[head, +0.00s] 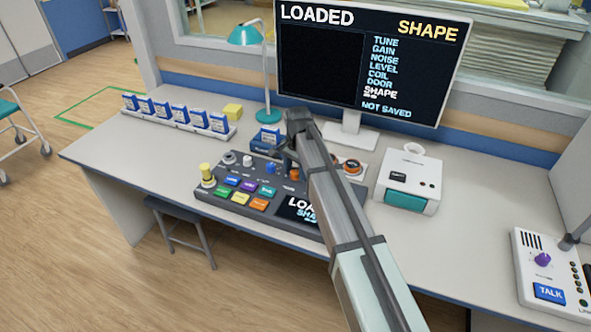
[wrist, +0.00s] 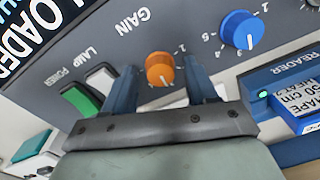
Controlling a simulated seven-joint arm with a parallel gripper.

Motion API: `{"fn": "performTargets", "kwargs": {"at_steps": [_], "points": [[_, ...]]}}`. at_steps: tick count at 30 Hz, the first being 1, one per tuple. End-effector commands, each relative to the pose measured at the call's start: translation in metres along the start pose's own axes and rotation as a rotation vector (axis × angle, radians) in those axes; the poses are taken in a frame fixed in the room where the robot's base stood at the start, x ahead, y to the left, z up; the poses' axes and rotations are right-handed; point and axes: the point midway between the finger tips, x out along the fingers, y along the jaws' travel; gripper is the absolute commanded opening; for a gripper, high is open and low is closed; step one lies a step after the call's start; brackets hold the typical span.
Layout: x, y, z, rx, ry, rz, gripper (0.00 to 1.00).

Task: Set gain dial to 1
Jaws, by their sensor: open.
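The orange gain dial (wrist: 160,69) sits on the grey console by the printed word GAIN in the wrist view. Its white pointer mark faces the lower edge of that picture, and the scale figures beside it are too small to read surely. In the head view the orange dial (head: 294,174) shows just left of my arm. My gripper (wrist: 161,74) is open, with one finger on each side of the dial. I cannot tell whether either finger touches it. The gripper also shows over the console's back in the head view (head: 284,158).
A blue dial (wrist: 241,29) and the reader (wrist: 290,78) lie right of my fingers. Green (wrist: 80,98) and white (wrist: 101,76) switches lie left. The console (head: 225,194) carries several coloured buttons. The monitor (head: 372,60) reads LOADED and SHAPE. A lamp (head: 245,34) stands behind.

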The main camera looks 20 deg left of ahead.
Motion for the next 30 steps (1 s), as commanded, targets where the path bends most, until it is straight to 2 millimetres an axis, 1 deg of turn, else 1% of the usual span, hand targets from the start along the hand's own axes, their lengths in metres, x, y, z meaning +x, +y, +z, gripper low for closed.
{"fn": "performTargets", "kwargs": {"at_steps": [7,8,24,25,30], "points": [[0.0004,0.0,0.0,0.0,0.0,0.0,0.57],[0.0004,0.0,0.0,0.0,0.0,0.0,0.55],[0.0001,0.0001,0.0,0.0,0.0,0.0,0.04],[0.0001,0.0001,0.0,0.0,0.0,0.0,0.01],[0.0001,0.0001,-0.0001,-0.009,0.0,0.0,0.01]]}}
